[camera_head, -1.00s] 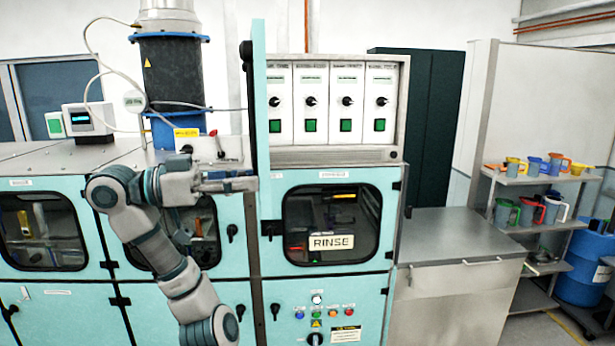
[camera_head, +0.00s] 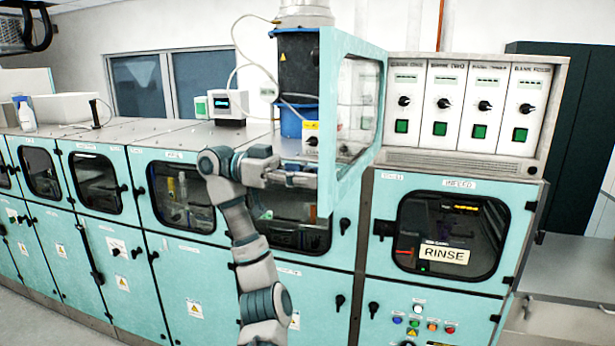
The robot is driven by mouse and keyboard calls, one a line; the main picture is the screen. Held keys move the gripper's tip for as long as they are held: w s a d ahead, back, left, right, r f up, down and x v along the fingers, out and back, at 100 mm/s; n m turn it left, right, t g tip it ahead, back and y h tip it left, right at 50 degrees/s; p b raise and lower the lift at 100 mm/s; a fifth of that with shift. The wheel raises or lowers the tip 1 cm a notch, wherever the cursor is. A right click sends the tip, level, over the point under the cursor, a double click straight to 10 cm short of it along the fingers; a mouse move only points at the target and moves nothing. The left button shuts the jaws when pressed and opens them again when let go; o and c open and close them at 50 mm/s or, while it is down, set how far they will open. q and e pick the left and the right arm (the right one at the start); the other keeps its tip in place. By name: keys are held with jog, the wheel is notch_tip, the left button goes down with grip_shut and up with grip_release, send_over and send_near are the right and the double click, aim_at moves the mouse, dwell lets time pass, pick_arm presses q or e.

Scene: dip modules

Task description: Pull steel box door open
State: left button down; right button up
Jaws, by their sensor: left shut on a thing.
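The steel box (camera_head: 547,100) stands on top of the teal cabinets, and its front shows several white modules with black knobs and green buttons. Its teal-framed door (camera_head: 372,50) with a clear window stands swung out from the box's left side. My left gripper (camera_head: 312,180) is at the door's lower near edge, shut on the door; the exact grip spot is small and partly hidden. My right gripper is not in view.
Below are teal cabinets with dark windows, including the RINSE door (camera_head: 445,255) with a panel of coloured buttons under it. A dark column (camera_head: 297,75) and a small display unit (camera_head: 228,108) stand behind my left arm. A grey bench (camera_head: 580,262) is at the right.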

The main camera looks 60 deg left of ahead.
pick_arm(q)
jog(key=c, duration=0.9)
grip_release()
jog(key=shift+r, duration=0.15)
jog(key=shift+o, duration=0.5)
jog(key=shift+w, duration=0.25)
jog(key=v, duration=0.7)
jog(key=shift+a, duration=0.25)
jog(key=shift+s+d, duration=0.15)
